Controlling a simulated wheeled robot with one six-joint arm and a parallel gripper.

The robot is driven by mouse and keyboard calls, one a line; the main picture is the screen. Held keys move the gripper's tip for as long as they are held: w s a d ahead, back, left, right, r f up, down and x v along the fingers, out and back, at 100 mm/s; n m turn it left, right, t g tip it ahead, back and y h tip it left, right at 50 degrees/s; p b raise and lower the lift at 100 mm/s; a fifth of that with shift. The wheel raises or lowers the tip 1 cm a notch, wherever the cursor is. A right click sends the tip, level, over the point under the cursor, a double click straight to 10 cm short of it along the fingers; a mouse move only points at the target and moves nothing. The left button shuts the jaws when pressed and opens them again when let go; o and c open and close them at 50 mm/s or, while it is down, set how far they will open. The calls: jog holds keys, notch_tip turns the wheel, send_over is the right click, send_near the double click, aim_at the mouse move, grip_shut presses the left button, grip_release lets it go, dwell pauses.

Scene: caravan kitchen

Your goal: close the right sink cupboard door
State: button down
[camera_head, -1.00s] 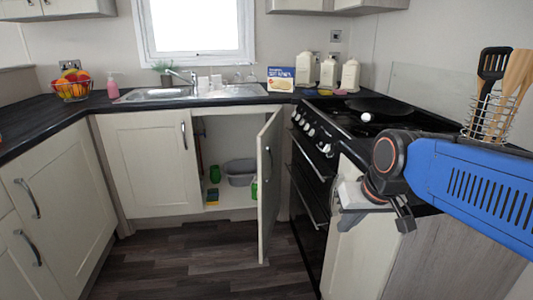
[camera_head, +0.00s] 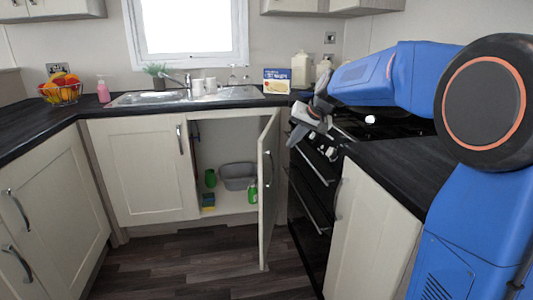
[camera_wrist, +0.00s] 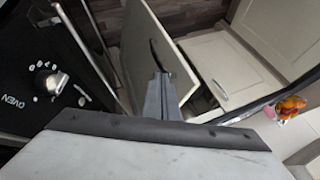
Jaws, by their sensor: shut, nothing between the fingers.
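The right sink cupboard door (camera_head: 265,195) stands wide open, swung out into the room on its right-hand side. Its dark handle (camera_head: 268,165) is on the face turned toward the cooker. My gripper (camera_head: 298,138) is above and to the right of the door, near the cooker's front edge, apart from the door in the head view. In the wrist view the gripper's fingers (camera_wrist: 158,92) are together and empty, pointing toward the door (camera_wrist: 145,35) and overlapping its lower part in the picture. Any contact cannot be told.
The cooker (camera_head: 310,190) with knobs and oven handles stands close right of the door. The open cupboard holds a grey tub (camera_head: 238,176) and a green bottle (camera_head: 252,192). The left sink door (camera_head: 145,170) is shut. The wooden floor (camera_head: 180,265) in front is clear.

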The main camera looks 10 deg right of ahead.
jog(key=w, duration=0.2)
send_near(264, 160)
notch_tip(264, 160, down, 3)
jog(key=shift+w+a, duration=0.65)
jog(key=shift+a, duration=0.05)
